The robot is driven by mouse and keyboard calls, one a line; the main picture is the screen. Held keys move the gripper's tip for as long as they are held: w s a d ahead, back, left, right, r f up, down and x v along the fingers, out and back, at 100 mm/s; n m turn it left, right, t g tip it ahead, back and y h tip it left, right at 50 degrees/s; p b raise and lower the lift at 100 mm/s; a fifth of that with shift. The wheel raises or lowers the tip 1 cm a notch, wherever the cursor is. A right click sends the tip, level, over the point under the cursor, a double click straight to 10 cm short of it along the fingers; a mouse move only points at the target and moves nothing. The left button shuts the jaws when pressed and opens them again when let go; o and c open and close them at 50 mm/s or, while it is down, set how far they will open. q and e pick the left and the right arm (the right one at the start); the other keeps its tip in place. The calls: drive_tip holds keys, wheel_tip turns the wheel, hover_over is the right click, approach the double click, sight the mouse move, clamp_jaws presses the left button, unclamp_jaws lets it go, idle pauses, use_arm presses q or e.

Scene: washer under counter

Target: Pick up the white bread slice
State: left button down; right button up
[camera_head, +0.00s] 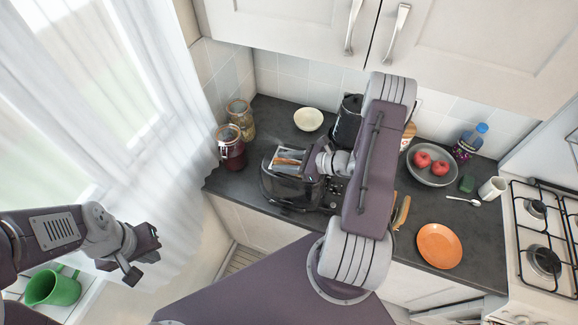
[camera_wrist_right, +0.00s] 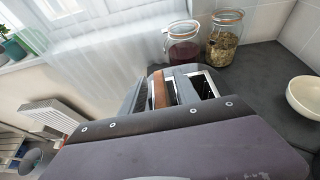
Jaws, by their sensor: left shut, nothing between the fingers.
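A dark toaster (camera_head: 283,192) stands on the counter, and its top also shows in the right wrist view (camera_wrist_right: 207,84). A brown-edged bread slice (camera_wrist_right: 160,92) sits upright in one of its slots. A small brown strip of bread (camera_head: 287,161) shows at the toaster top in the head view. I cannot tell if it is the white slice. My right gripper (camera_head: 308,163) is at the toaster's top, close to the slots. Its fingers are partly hidden, so its opening is unclear. My left gripper (camera_head: 148,254) is shut and empty at the left, far from the toaster.
Two jars (camera_head: 231,147) stand behind the toaster, with a cream bowl (camera_head: 308,119) and a black kettle (camera_head: 346,122) nearby. To the right are a grey plate of red fruit (camera_head: 432,180), an orange plate (camera_head: 439,245) and a stove (camera_head: 545,235). A green mug (camera_head: 52,288) is beneath my left arm.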

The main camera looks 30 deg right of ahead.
drive_tip(key=shift+w+a+f, duration=0.1)
drive_tip(key=shift+w+f, duration=0.05)
drive_tip(key=shift+w, duration=0.05)
drive_tip(key=shift+s, duration=0.15)
clamp_jaws()
drive_tip(key=shift+r, duration=0.4)
wheel_tip(320, 180, up, 9)
drive_tip(key=shift+r+b, duration=0.2)
drive_tip(key=shift+b, duration=0.8)
